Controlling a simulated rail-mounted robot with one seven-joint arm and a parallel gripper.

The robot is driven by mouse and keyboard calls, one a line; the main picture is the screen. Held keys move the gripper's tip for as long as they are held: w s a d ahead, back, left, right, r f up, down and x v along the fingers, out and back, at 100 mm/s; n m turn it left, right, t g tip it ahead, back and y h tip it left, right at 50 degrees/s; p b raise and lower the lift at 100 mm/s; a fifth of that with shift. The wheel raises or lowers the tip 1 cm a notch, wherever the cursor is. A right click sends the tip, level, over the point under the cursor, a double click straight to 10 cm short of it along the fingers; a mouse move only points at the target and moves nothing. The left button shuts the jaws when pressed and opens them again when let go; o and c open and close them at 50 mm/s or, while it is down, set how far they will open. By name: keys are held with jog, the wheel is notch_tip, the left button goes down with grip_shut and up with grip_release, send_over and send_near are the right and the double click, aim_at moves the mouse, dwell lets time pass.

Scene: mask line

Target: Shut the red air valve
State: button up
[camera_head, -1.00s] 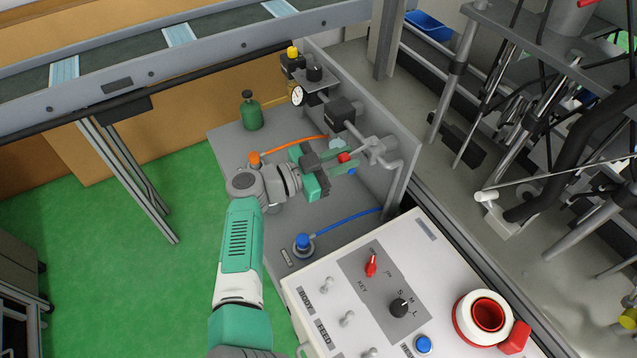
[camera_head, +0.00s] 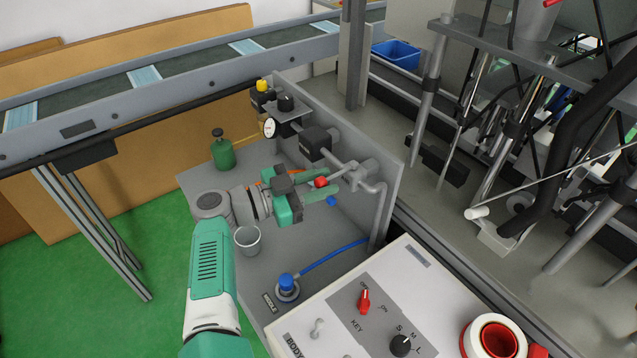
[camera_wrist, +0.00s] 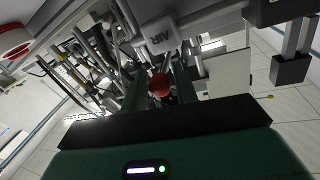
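The red air valve has a round red knob (camera_head: 320,182) at the end of a short grey lever, beside the grey pipework on the panel. Gaps show between the knob and the fingers, so the gripper looks open. Contact cannot be made out. The wrist hides part of the orange hose.
A pressure gauge (camera_head: 269,128) and a black valve block (camera_head: 315,142) sit behind the gripper. A green bottle (camera_head: 222,152), a grey cup (camera_head: 247,240) and a blue hose fitting (camera_head: 287,285) stand around the arm. The control box (camera_head: 375,310) is in front.

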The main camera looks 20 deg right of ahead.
jog(key=shift+o, duration=1)
jog(key=shift+d, duration=0.1)
jog(key=shift+a, duration=0.2)
jog(key=a, duration=0.7)
jog(key=shift+a, duration=0.3)
